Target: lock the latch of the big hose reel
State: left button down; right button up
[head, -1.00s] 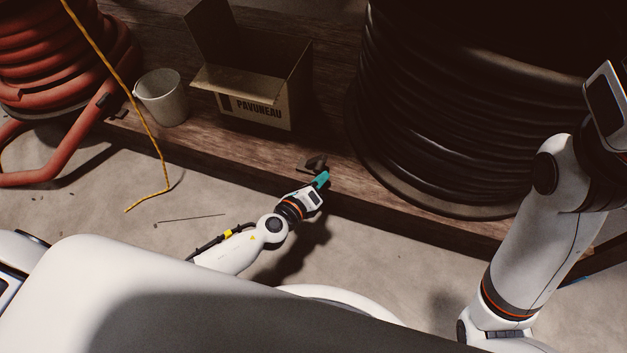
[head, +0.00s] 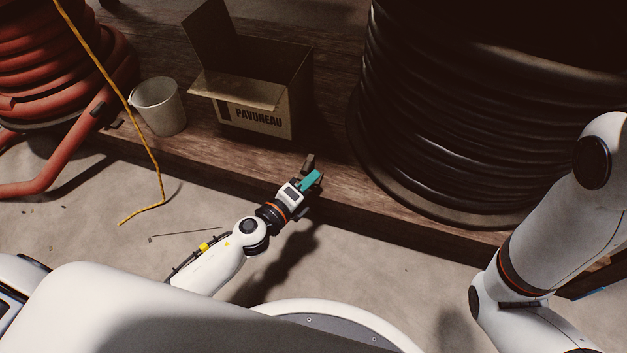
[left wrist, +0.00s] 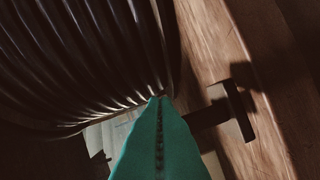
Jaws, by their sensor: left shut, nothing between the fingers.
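The big hose reel is wound with black hose (head: 450,120) and stands on the wooden platform at the right; the hose fills the upper left of the left wrist view (left wrist: 75,55). Its latch (head: 308,162) is a small dark piece at the platform's front edge, left of the reel. In the left wrist view the latch (left wrist: 236,108) is a dark T-shaped handle just right of my fingers. My left gripper (head: 316,176), with teal fingers, is shut and empty, close beside the latch; contact cannot be told. My right gripper is out of view.
An open cardboard box (head: 255,118) and a white bucket (head: 160,106) stand on the platform (head: 215,158) left of the latch. A red hose reel (head: 55,70) is at the far left, with a yellow cord (head: 128,108) hanging before it. Floor in front is mostly clear.

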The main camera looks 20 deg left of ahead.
pick_arm(q)
jog(key=shift+a+r, duration=0.1)
jog(key=shift+a, duration=0.2)
dwell(0.4)
jog(key=shift+a, duration=0.1)
